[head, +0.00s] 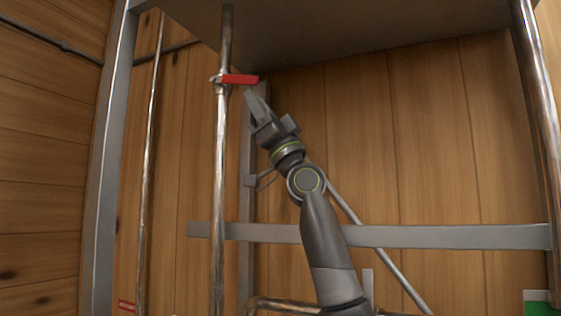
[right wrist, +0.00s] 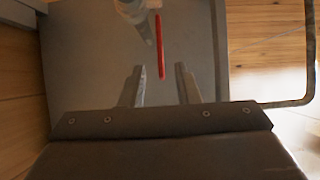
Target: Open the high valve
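The high valve has a red lever handle (head: 239,79) that sticks out to the right, about level, from a vertical metal pipe (head: 220,170) just below the grey overhead panel. My right gripper (head: 252,92) is raised to just below the handle. In the right wrist view the red handle (right wrist: 160,46) lies beyond the fingertips, roughly in line with the gap between them. The handle looks apart from the fingers, though contact is hard to judge in the head view. My left gripper is not in view.
A grey panel (head: 350,30) overhangs the valve. A horizontal grey bar (head: 450,237) crosses behind my right arm. A second thin pipe (head: 150,150) and a grey post (head: 108,150) stand at the left. A wooden plank wall (head: 360,130) closes the back.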

